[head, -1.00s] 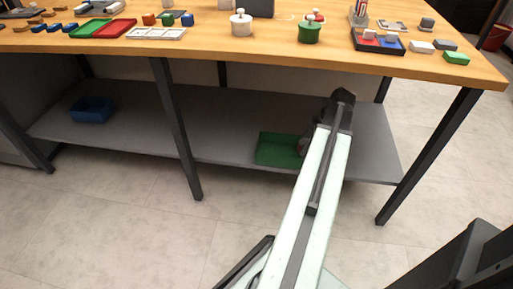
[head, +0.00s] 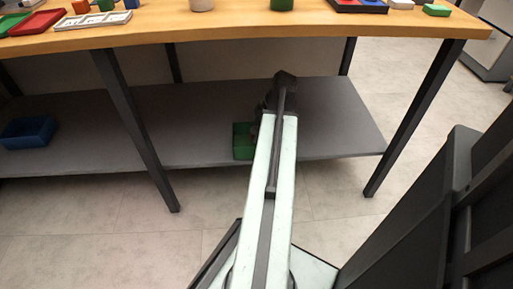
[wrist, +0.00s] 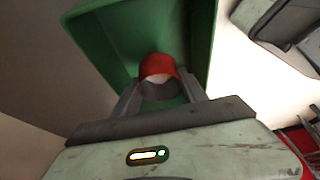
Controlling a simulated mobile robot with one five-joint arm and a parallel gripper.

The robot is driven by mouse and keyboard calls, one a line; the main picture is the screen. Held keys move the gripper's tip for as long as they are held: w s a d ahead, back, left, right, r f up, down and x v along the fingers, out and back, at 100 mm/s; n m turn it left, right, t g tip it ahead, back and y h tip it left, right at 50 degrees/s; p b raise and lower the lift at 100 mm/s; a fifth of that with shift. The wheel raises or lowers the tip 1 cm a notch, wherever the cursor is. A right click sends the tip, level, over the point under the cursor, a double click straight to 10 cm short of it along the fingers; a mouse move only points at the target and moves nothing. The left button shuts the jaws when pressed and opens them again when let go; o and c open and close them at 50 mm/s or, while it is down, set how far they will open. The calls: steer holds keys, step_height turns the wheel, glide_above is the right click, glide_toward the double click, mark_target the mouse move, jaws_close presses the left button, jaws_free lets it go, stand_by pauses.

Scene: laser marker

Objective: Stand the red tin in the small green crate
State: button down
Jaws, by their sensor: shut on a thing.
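The small green crate (head: 243,143) stands on the grey lower shelf, partly hidden behind my arm in the head view. In the wrist view the crate (wrist: 112,45) fills the upper middle, with its inside facing the camera. My gripper (wrist: 160,82) is shut on the red tin (wrist: 157,66), which shows between the two fingers against the crate's inside. The tin's pale round end faces the wrist camera. I cannot tell whether the tin touches the crate's floor. In the head view my arm hides the fingers and most of the tin.
The grey shelf (head: 330,115) has free room right of my arm. A blue crate (head: 27,133) stands on it at the left. The wooden tabletop (head: 240,32) with several items overhangs the shelf. Dark table legs (head: 135,130) stand on either side of my arm.

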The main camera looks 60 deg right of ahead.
steer(key=shift+f, duration=0.3)
step_height(320, 180, down, 4)
steer(key=b, duration=0.3)
steer(key=shift+s+b, duration=0.15)
steer(key=shift+b, duration=0.2)
steer(key=shift+r, duration=0.3)
steer(key=shift+f, duration=0.25)
steer(key=c, duration=0.6)
jaws_free()
steer(key=shift+r, duration=0.1)
